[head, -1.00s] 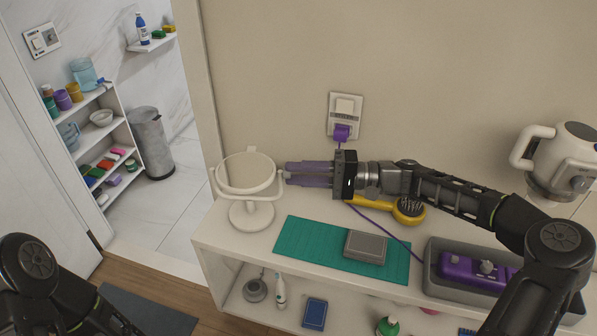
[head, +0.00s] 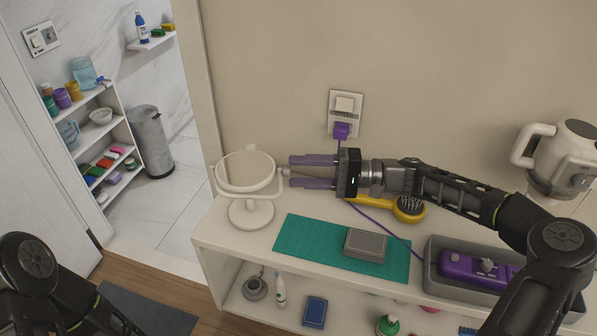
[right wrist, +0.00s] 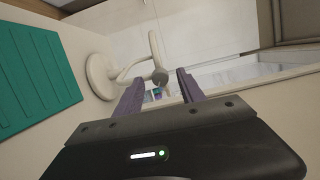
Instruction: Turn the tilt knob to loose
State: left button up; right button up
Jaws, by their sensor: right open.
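A white round mirror (head: 246,171) stands upright on a round base at the left end of the shelf top, in a yoke. Its small grey tilt knob (head: 286,172) sticks out on the right side of the yoke. The knob also shows in the right wrist view (right wrist: 160,77), near the fingertips. My right gripper (head: 291,171) points left at it, with purple fingers open, one on each side of the knob's line. I cannot tell whether a finger touches the knob, or what setting it has. My left gripper is out of view; only its arm shows at lower left.
A teal mat (head: 305,248) with a grey box (head: 366,244) lies in front of my right arm. A yellow hairbrush (head: 408,206) and a purple cord lie behind and below it. A grey tray (head: 432,272) holds a purple power strip. A wall socket (head: 345,105) is above.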

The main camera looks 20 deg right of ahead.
jog(key=b+v, duration=0.1)
jog(key=v, duration=0.6)
jog(key=shift+b, duration=0.35)
